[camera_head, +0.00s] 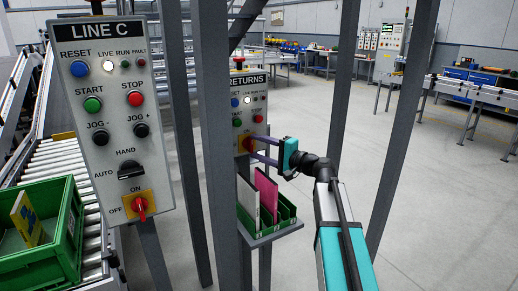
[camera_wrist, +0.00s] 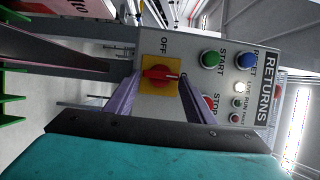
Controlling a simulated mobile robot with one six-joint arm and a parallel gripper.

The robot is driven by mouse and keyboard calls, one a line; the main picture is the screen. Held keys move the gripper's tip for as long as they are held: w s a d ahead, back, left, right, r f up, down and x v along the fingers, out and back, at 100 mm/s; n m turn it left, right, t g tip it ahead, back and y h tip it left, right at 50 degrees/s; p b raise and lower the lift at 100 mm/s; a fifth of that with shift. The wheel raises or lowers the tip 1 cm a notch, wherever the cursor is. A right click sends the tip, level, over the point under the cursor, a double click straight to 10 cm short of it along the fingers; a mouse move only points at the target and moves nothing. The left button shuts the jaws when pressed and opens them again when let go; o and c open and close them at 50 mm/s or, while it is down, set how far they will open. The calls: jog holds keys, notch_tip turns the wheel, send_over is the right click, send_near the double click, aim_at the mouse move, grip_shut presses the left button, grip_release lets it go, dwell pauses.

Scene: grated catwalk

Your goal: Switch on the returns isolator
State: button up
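The RETURNS panel (camera_head: 249,100) stands right of the LINE C panel in the head view and fills the right of the wrist view (camera_wrist: 228,62), turned sideways. Its isolator is a red rotary handle (camera_wrist: 160,74) on a yellow plate (camera_wrist: 149,88), partly hidden in the head view (camera_head: 240,146). The white LIVE lamp (camera_wrist: 239,87) is lit. My gripper (camera_wrist: 158,80) is open, its purple fingers on either side of the handle; contact is unclear.
The LINE C panel (camera_head: 116,110) has a similar red isolator (camera_head: 140,206). Grey posts (camera_head: 212,130) stand close beside the RETURNS panel. Below it, a green rack (camera_head: 283,211) holds a white and a pink item. A green crate (camera_head: 70,225) is at left. Open floor lies at right.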

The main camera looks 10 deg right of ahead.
jog(key=shift+o, duration=1.3)
jog(key=b+v, duration=0.1)
jog(key=v, duration=1.3)
jog(key=shift+a, duration=0.1)
